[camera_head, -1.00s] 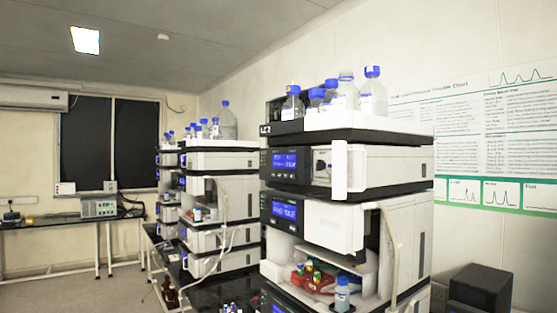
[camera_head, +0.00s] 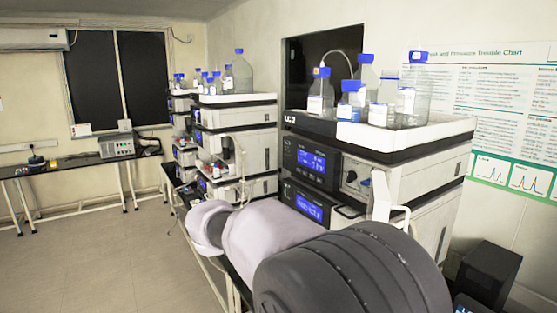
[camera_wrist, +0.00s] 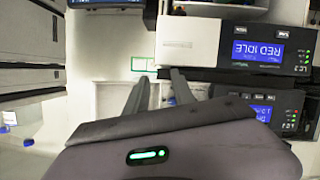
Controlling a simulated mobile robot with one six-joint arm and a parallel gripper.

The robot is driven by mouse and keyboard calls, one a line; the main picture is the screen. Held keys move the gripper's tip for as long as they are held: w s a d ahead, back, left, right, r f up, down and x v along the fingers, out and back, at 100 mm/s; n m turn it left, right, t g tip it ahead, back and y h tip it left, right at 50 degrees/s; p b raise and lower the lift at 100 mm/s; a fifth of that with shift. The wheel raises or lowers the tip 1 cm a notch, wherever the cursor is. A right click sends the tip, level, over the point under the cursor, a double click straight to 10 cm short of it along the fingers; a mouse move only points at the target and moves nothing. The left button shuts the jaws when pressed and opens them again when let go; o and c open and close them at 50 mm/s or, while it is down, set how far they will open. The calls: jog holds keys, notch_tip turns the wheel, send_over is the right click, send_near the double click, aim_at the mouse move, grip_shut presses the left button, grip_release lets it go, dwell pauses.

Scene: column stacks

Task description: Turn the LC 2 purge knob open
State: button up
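The near instrument stack carries an LC label that I read as LC 2, though it is small. In the head view its upper module (camera_head: 338,166) has a lit blue display and a round knob (camera_head: 351,176) on a pale panel at the right of its face. There the scene is upside down, and a module with a blue display (camera_wrist: 258,46) lies beyond and right of the fingertips. I cannot make out the knob in the wrist view.
Blue-capped bottles (camera_head: 412,90) stand in a white tray on the stack. My arm crosses in front of the lower modules. A second stack (camera_head: 236,140) stands behind; the floor at left is clear.

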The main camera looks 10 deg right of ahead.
aim_at(348, 173)
jog(key=w+a+r+m+t+h+p, duration=0.25)
jog(key=w+a+r, duration=0.25)
jog(key=w+r, duration=0.3)
jog(key=shift+h, duration=0.45)
jog(key=p+x, duration=0.5)
jog(key=x, duration=1.1)
jog(key=shift+d+f, duration=0.2)
jog(key=shift+d, duration=0.15)
jog(key=shift+w+d, duration=0.15)
jog(key=shift+w, duration=0.05)
grip_shut()
